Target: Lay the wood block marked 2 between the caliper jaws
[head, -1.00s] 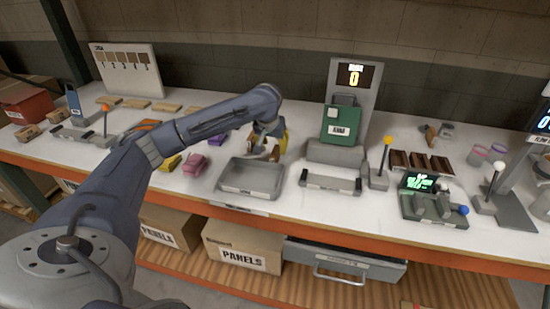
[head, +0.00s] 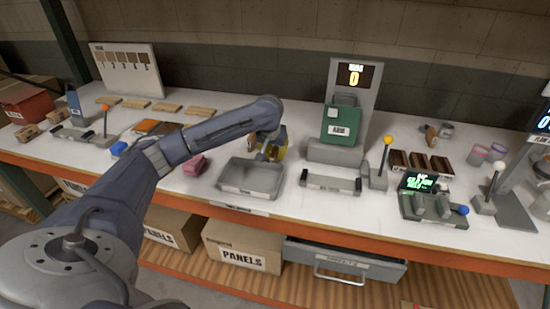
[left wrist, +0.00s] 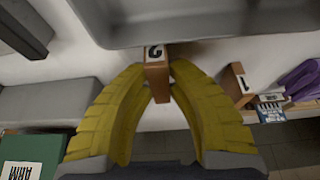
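In the left wrist view, the wood block marked 2 (left wrist: 156,80) is between the yellow fingertips of my left gripper (left wrist: 157,72). Both tips appear to press its sides, so the gripper looks shut on it. The mark is turned and partly readable. In the head view my left gripper (head: 271,150) is just behind the grey tray; I cannot tell whether the block is off the table. The caliper with its jaws (head: 428,205) and green display stands at the right front, far from the gripper. My right gripper is not in view.
The grey tray (head: 250,193) lies in front of the gripper. A green ARM box (head: 341,125) and a lever with a yellow knob (head: 387,140) stand between gripper and caliper. A block marked 1 (left wrist: 235,83) and a purple object (left wrist: 302,78) are close by.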

